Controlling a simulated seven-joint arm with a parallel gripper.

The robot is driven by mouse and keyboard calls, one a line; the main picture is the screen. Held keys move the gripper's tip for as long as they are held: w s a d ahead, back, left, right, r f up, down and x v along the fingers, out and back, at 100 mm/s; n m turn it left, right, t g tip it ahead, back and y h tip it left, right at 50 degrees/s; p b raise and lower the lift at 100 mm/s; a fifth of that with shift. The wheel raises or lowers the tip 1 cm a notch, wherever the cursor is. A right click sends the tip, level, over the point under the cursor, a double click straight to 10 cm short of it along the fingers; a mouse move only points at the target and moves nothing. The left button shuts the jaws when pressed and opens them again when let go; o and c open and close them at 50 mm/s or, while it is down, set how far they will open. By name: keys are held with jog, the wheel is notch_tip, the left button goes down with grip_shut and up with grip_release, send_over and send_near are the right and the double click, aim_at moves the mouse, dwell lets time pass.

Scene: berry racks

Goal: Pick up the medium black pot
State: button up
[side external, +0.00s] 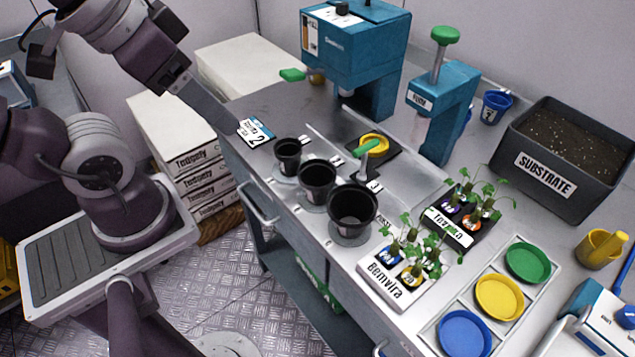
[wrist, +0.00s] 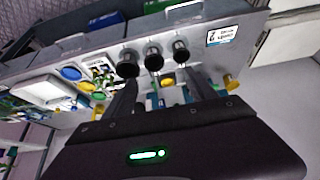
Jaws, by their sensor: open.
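Three black pots stand in a row along the bench's near edge, growing from small to large. The medium black pot (side external: 317,182) is the middle one, upright; it also shows in the wrist view (wrist: 153,60). The small pot (side external: 288,157) is to its left and the large pot (side external: 352,212) to its right. In the wrist view, my gripper (wrist: 163,78) is open and empty, with its fingers spread below the row in the picture. It touches no pot. In the side view, my arm comes from the upper left, with its end well apart from the medium pot.
A blue machine (side external: 355,55) and a blue press (side external: 441,105) stand behind the pots. Seedling trays (side external: 400,290), coloured saucers (side external: 500,296) and a substrate bin (side external: 570,165) fill the right side. A numbered card (side external: 256,133) lies left of the small pot.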

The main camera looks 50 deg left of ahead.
jog(key=o, duration=0.5)
jog(key=n+g, duration=0.5)
jog(key=n, duration=1.3)
send_over(322, 181)
notch_tip(322, 181, down, 13)
jog(key=f, duration=0.7)
jog(key=d+f, duration=0.1)
jog(key=f, duration=0.2)
jog(key=shift+s+f, duration=0.3)
jog(key=shift+f, duration=0.1)
